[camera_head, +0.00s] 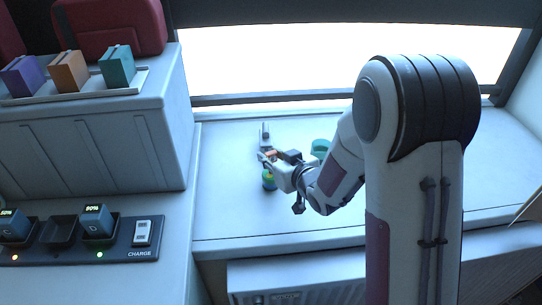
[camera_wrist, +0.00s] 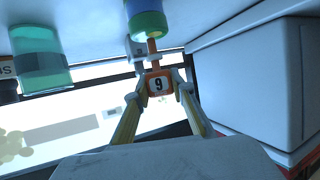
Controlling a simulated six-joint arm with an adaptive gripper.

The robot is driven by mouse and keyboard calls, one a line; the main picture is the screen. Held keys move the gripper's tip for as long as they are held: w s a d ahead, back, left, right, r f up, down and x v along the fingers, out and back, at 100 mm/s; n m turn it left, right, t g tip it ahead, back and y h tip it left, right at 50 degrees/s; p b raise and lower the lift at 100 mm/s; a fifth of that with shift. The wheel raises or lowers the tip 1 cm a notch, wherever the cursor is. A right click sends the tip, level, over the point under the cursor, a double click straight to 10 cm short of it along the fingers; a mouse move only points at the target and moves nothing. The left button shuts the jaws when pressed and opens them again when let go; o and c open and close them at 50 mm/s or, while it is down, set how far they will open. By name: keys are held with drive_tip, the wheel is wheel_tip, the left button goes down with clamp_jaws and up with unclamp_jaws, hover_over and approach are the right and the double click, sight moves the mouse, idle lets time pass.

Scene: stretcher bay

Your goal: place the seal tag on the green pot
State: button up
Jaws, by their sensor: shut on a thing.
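In the head view my gripper (camera_head: 271,161) is low over the counter, and a bit of the orange tag (camera_head: 270,154) shows. A small pot with green and blue bands (camera_head: 268,181) stands just in front of the gripper. It also shows at the top of the wrist view (camera_wrist: 147,22), close beyond the tag; whether the tag's stem touches it I cannot tell. A teal pot (camera_head: 320,146) stands to the right, partly behind my arm.
A small grey fixture (camera_head: 264,132) stands behind the gripper. A charger strip (camera_head: 130,253) and a tray of purple, orange and teal boxes (camera_head: 138,84) are at left. The white counter (camera_head: 226,205) is clear at front left. A window runs behind it.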

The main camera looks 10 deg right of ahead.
drive_tip(key=shift+f, duration=0.15)
drive_tip(key=o, duration=0.8)
drive_tip(key=shift+r, duration=0.2)
drive_tip(key=shift+v, duration=3.75)
